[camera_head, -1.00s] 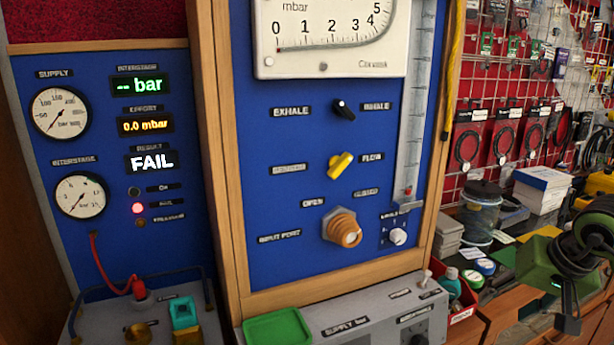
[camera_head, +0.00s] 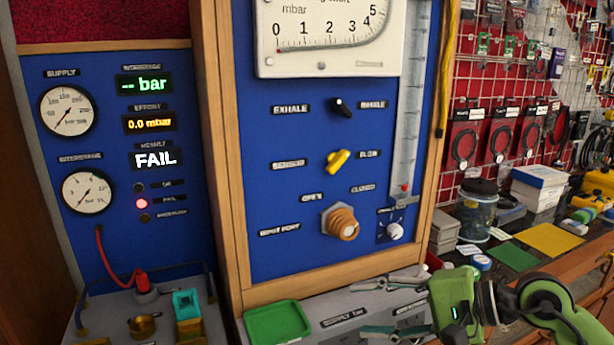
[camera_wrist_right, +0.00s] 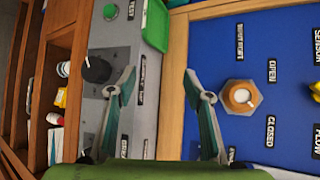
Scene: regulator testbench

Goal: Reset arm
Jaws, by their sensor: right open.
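My right gripper (camera_head: 360,308) comes in from the lower right in the head view. Its two teal-grey fingers are spread and empty, pointing left over the grey box (camera_head: 350,318) below the blue panel (camera_head: 290,220). In the right wrist view the open fingers (camera_wrist_right: 159,72) show against the grey box on one side and the wooden frame and blue panel on the other. Nothing is between the fingertips. My left gripper is not in view.
The brass input port (camera_head: 341,222) and yellow knob (camera_head: 338,160) stick out from the panel. A green tray (camera_head: 277,322) lies left of my gripper. A black knob (camera_wrist_right: 97,69) shows beside one finger. A jar (camera_head: 476,210) and boxes stand at right.

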